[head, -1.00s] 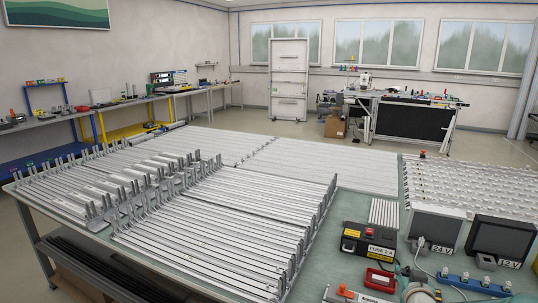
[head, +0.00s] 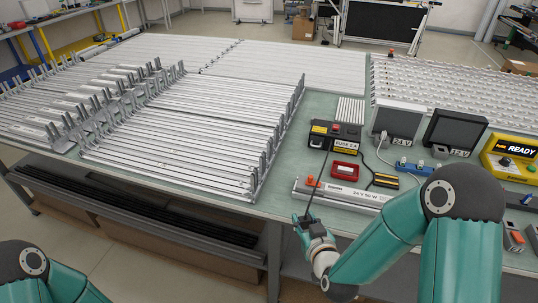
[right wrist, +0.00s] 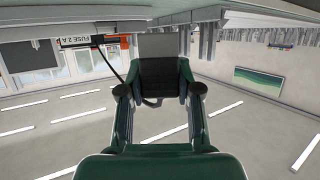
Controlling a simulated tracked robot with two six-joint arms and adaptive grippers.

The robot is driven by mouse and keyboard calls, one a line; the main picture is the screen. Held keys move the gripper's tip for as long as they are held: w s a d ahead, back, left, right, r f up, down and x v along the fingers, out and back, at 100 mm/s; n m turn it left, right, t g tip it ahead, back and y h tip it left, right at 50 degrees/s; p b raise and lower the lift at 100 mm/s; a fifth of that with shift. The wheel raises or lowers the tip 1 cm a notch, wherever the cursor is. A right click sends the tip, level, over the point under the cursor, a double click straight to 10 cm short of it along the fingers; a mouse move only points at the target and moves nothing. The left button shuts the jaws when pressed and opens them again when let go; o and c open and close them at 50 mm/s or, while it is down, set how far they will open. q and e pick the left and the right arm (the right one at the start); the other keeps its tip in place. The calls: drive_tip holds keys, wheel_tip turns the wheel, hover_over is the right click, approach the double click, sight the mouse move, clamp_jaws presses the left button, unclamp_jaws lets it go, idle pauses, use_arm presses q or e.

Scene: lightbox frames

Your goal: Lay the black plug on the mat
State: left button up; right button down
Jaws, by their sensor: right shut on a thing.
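My right gripper (head: 308,226) is at the front edge of the table, left of the long white lamp bar. It is shut on the black plug, which shows as a dark block between the fingers in the right wrist view (right wrist: 160,76). A black cable (head: 320,179) runs from the fuse box (head: 334,133) down to it; part of the plug is hidden by the fingers. I cannot tell a separate mat from the pale green tabletop (head: 230,207). Of my left arm only a link shows at bottom left; its gripper is out of view.
The lamp bar (head: 345,194) lies along the front edge. A red-framed part (head: 344,172), the 24 V box (head: 398,119), the 12 V box (head: 455,130) and a yellow READY tester (head: 510,156) stand behind and right. Rows of metal profiles (head: 195,133) fill the left.

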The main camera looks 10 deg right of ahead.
drive_tip(key=shift+a, duration=0.3)
use_arm(q)
drive_tip(key=shift+o, duration=1.2)
drive_tip(key=w+r+m+g+y, duration=0.4)
drive_tip(key=w+r+m+g, duration=0.1)
drive_tip(key=w+r, duration=1.05)
drive_tip(key=w+d+r+m+t, duration=0.1)
drive_tip(key=w+d+r+t, duration=0.1)
drive_tip(key=d+r, duration=0.6)
drive_tip(key=w+d+r+m+t, duration=0.2)
drive_tip(key=d+r, duration=0.4)
drive_tip(key=r, duration=0.3)
wheel_tip(320, 180, down, 12)
drive_tip(key=shift+d+r, duration=0.15)
drive_tip(key=shift+r, duration=0.1)
use_arm(e)
drive_tip(key=s+a+n+g+y, duration=0.3)
drive_tip(key=a+n+g+y, duration=0.4)
drive_tip(key=a+n+y, duration=0.5)
drive_tip(key=a, duration=0.5)
drive_tip(key=shift+a+n+g, duration=0.15)
drive_tip(key=shift+n+g, duration=0.15)
